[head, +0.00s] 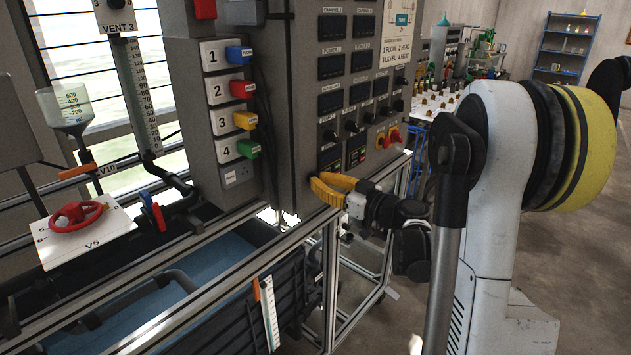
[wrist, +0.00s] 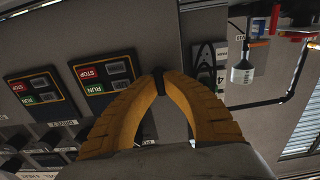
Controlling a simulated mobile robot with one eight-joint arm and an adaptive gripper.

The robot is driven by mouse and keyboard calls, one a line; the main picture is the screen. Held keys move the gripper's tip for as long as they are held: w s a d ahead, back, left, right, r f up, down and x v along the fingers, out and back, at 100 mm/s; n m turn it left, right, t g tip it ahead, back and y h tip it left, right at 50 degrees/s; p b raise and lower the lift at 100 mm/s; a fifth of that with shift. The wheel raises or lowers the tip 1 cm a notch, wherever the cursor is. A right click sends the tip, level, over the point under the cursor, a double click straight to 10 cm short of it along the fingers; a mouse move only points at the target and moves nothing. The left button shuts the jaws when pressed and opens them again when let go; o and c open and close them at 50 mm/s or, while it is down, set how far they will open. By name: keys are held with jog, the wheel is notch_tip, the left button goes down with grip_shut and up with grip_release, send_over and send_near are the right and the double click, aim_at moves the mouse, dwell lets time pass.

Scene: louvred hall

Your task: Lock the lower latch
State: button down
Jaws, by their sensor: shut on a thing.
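My gripper (head: 314,188) has yellow fingers and is at the lower front corner of the tall grey cabinet (head: 290,110) in the head view. In the wrist view my gripper (wrist: 158,78) has its two fingers bowed apart in the middle and meeting at the tips. A small dark piece (wrist: 158,84) is between the tips and looks like the lower latch's handle. The fingers hide most of the latch, and I cannot tell whether it is locked.
Knobs and screens cover the cabinet front, with red STOP and green RUN buttons (wrist: 92,75) near my gripper. Numbered coloured plugs (head: 240,88) line its left side. A metal frame rail (head: 225,265) runs below over a blue tank (head: 190,270). Open floor lies to the right.

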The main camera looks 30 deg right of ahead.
jog(key=c, duration=1.5)
grip_release()
jog(key=shift+v, duration=3.5)
jog(key=v, duration=1.2)
jog(key=shift+r, duration=0.1)
